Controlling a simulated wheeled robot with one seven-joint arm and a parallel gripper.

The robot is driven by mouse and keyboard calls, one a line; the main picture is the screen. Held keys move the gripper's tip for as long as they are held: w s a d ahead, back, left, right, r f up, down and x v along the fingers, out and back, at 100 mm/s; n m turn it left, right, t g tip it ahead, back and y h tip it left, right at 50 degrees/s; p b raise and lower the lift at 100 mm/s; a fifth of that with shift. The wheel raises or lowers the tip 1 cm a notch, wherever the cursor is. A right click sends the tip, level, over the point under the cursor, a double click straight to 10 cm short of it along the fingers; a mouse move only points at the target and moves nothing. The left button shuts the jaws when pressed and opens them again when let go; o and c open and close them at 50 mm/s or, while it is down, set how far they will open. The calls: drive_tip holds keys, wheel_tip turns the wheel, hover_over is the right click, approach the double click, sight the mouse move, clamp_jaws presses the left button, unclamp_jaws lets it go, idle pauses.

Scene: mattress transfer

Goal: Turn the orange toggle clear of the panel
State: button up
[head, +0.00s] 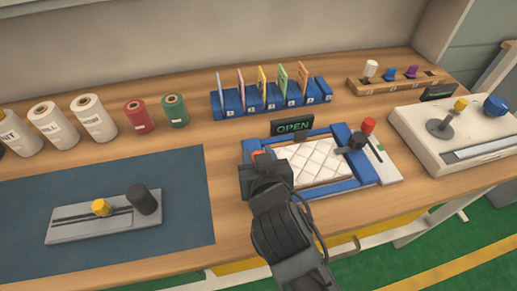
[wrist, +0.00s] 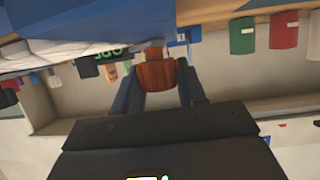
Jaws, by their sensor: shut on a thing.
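The orange toggle (head: 257,154) is at the left edge of the blue frame (head: 362,171), mostly hidden behind my gripper (head: 262,164). In the wrist view the orange-brown toggle (wrist: 157,75) sits between the two fingers of my gripper (wrist: 160,83), which is shut on it. The white quilted panel (head: 318,160) lies inside the blue frame, to the right of my gripper. How far the toggle is turned, and whether it overlaps the panel, cannot be told.
A lit OPEN sign (head: 292,126) stands behind the frame. A dark clamp (head: 357,141) and a red knob (head: 368,125) are at its right. A blue rack (head: 270,98) with several coloured cards is behind. A white control box (head: 460,135) stands at right.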

drive_tip(key=n+g+y, duration=0.1)
drive_tip(key=n+y, duration=0.2)
drive_tip(key=shift+y+p, duration=0.3)
drive_tip(key=shift+p, duration=0.1)
drive_tip(key=n+g+y+b, duration=0.2)
drive_tip(key=shift+f+n, duration=0.15)
drive_tip(key=shift+n, duration=0.15)
drive_tip(key=shift+n+g+y+b, duration=0.7)
drive_tip(key=shift+n+y+b, duration=0.2)
drive_tip(key=shift+b, duration=0.25)
drive_tip(key=shift+g, duration=0.3)
drive_tip(key=o, duration=1)
drive_tip(key=shift+c, duration=0.2)
drive_tip(key=shift+b+v, duration=0.65)
drive_tip(key=shift+v, duration=3.3)
